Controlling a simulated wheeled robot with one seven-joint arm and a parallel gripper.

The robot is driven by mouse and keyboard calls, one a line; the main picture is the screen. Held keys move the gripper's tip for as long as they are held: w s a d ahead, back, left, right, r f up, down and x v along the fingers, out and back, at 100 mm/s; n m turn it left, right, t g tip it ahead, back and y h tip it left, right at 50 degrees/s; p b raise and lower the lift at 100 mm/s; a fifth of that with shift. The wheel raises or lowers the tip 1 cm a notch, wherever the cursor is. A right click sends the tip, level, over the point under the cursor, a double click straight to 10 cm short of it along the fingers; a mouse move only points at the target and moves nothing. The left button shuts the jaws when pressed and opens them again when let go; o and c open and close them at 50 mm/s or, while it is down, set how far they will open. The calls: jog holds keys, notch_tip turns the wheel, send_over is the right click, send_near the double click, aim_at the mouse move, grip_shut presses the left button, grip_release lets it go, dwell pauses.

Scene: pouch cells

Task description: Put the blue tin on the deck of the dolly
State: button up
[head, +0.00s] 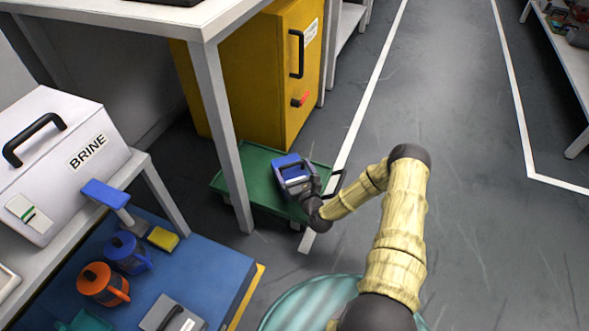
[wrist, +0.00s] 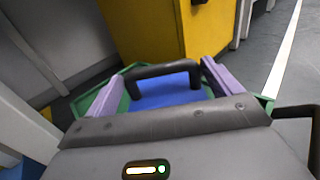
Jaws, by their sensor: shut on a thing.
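The blue tin (head: 287,160) is between the fingers of my gripper (head: 294,174) in the head view. In the wrist view the blue tin (wrist: 168,95) shows between the two pale purple fingers of my gripper (wrist: 160,88), which are shut on it. A dark arched bar stands at its far side. The dolly's green deck (head: 258,158) lies beneath, and its green edge also shows in the wrist view (wrist: 86,103). The tin is over the deck; its underside is hidden, so I cannot tell whether it touches. The dolly's dark handle (head: 336,186) is to the right of my gripper.
A yellow cabinet (head: 248,75) stands behind the dolly. A white table leg (head: 222,135) rises close to the dolly's left side. At the lower left, a blue surface (head: 205,265) holds blue and orange lidded jugs. Grey floor is clear on the right.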

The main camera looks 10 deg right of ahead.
jog(key=shift+f, duration=0.6)
jog(key=shift+f, duration=0.1)
jog(key=o, duration=1.8)
jog(key=shift+f, duration=0.1)
jog(key=s+p, duration=0.1)
jog(key=s, duration=0.2)
jog(key=s+d+p, duration=0.1)
jog(key=s+p, duration=0.1)
jog(key=s, duration=0.2)
jog(key=s+p, duration=0.1)
jog(key=s, duration=0.2)
jog(key=shift+s+d+r+p, duration=0.2)
jog(key=shift+s+d+p, duration=0.15)
jog(key=shift+s, duration=0.05)
jog(key=shift+s+f, duration=0.1)
jog(key=shift+s, duration=0.45)
